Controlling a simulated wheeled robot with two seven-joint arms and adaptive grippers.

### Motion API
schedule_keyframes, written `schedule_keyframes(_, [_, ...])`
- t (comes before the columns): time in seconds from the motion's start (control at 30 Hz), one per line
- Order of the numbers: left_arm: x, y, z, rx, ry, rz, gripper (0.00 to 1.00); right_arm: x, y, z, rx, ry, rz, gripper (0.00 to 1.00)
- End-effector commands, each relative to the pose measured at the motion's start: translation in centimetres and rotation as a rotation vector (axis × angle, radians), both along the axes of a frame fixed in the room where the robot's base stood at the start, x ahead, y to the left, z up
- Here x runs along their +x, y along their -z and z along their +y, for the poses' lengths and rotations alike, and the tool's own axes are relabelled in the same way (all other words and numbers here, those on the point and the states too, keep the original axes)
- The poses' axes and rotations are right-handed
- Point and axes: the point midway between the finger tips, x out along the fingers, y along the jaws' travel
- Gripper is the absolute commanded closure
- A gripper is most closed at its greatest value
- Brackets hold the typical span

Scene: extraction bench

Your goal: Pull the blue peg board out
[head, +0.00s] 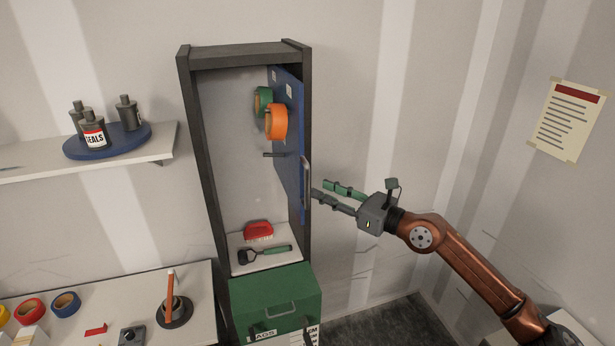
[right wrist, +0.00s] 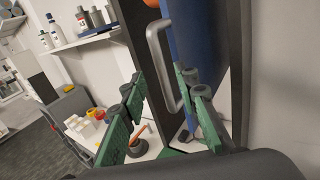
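The blue peg board (head: 288,150) stands upright along the right inner side of a tall dark cabinet. Green and orange tape rolls hang on its left face. A grey bar handle (head: 306,186) is on its front edge; it also shows in the right wrist view (right wrist: 157,62), beside the board's blue face (right wrist: 195,45). My right gripper (head: 320,188) is open and empty, just right of the handle. In the right wrist view the handle appears between the fingers of my gripper (right wrist: 160,80); I cannot tell whether they touch it. My left gripper is not in view.
The dark cabinet frame (head: 307,235) borders the board. A green box (head: 275,297) stands at the cabinet's foot. A scraper (head: 265,252) and a red brush (head: 258,229) lie inside on a white shelf. A wall shelf (head: 165,146) and a bench (head: 203,290) are left.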

Motion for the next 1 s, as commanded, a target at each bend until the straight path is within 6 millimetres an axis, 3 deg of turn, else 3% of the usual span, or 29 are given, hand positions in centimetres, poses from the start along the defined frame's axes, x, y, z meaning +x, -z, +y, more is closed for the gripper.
schedule_keyframes(0.4, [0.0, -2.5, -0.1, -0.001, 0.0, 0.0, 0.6, 3.6, -0.2, 4.6, 0.006, -0.001, 0.003, 0.72])
schedule_keyframes(0.77, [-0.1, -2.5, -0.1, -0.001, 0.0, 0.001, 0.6, 4.0, 0.0, 5.0, 0.006, 0.0, 0.003, 0.72])
schedule_keyframes(1.0, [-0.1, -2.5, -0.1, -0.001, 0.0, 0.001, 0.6, 4.0, 0.0, 5.0, 0.006, 0.0, 0.003, 0.88])
